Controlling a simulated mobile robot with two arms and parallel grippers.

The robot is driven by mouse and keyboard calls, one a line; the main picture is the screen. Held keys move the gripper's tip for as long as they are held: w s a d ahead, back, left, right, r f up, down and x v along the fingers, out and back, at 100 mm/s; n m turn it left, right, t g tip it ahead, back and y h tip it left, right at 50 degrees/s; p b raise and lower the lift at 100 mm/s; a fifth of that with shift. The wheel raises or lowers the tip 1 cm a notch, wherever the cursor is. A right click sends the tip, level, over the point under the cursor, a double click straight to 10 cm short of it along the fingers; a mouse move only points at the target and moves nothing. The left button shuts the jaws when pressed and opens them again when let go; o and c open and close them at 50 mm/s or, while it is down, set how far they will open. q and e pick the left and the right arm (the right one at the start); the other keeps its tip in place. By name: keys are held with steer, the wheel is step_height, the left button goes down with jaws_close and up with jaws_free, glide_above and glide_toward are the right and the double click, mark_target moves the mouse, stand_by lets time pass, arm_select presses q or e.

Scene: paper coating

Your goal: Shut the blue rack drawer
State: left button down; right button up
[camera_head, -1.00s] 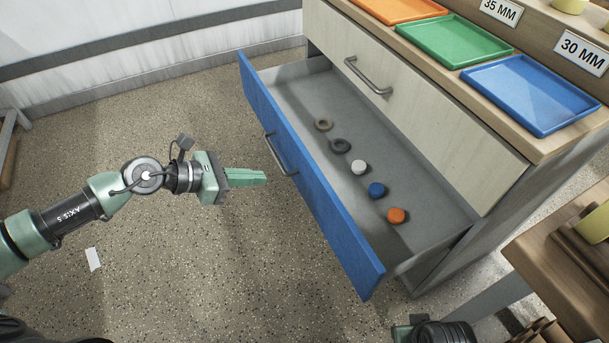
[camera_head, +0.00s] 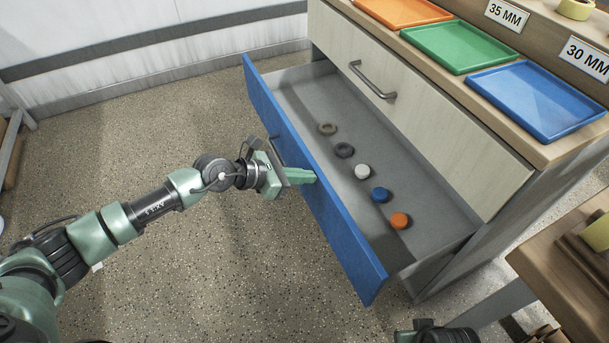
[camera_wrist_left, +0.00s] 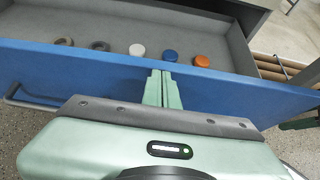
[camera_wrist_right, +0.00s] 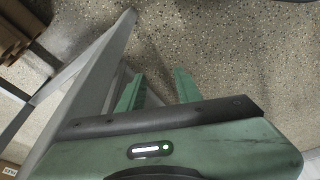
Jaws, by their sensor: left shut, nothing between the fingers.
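The blue-fronted drawer (camera_head: 345,235) is pulled out of the rack and stands open. It also shows in the left wrist view (camera_wrist_left: 225,95). Its grey bar handle (camera_head: 277,150) is on the front, partly hidden by my left arm. My left gripper (camera_head: 312,176) is shut and empty, its fingertips at the drawer's front panel, right of the handle. In the left wrist view the fingertips (camera_wrist_left: 161,74) reach the front; whether they touch is hard to tell. My right gripper (camera_wrist_right: 158,85) shows in its wrist view with its fingers apart, over the floor beside a grey table leg.
A closed pale drawer (camera_head: 430,110) is above. A wooden table (camera_head: 560,260) stands at right. The floor left of the drawer is clear.

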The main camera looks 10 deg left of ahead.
arm_select(q)
steer(key=shift+d, duration=0.1)
